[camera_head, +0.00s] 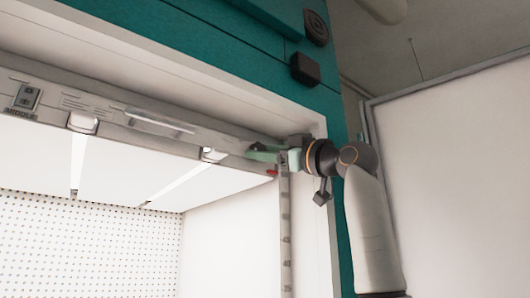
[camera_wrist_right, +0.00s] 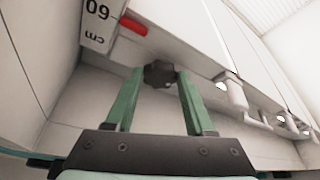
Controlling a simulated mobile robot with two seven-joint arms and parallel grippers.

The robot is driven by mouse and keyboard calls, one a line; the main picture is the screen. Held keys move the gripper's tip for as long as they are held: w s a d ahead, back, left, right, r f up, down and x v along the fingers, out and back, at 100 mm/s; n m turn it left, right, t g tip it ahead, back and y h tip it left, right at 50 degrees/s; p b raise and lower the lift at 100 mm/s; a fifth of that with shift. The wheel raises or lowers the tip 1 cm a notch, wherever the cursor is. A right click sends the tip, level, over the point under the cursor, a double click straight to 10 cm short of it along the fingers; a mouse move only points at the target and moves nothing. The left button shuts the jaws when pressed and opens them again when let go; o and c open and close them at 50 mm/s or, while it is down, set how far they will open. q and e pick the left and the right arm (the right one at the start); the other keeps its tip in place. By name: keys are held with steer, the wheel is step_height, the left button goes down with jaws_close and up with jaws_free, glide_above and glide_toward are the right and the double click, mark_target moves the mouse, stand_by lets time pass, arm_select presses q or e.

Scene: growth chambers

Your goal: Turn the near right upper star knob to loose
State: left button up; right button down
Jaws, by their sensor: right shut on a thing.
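The dark star knob (camera_wrist_right: 159,74) sits under the edge of the chamber's upper rail, near the corner post. My right gripper (camera_wrist_right: 160,82) has its two green fingers on either side of the knob and is shut on it. In the head view my right gripper (camera_head: 263,153) reaches in from the right to the right end of the rail, where the knob is hidden or too small to make out. My left gripper is in neither view.
A red pointer (camera_wrist_right: 133,26) is beside the height scale (camera_wrist_right: 101,14) marked in cm. A light panel (camera_head: 120,165) hangs below the rail (camera_head: 150,122). The teal chamber frame (camera_head: 215,40) and a white wall panel (camera_head: 450,170) stand close to my right arm.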

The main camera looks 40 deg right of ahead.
steer(key=shift+c, duration=1.3)
jaws_free()
steer(key=a+b+v, duration=0.1)
steer(key=b+v, duration=0.4)
steer(key=v, duration=0.7)
steer(key=shift+s+d, duration=0.3)
steer(key=shift+d, duration=0.2)
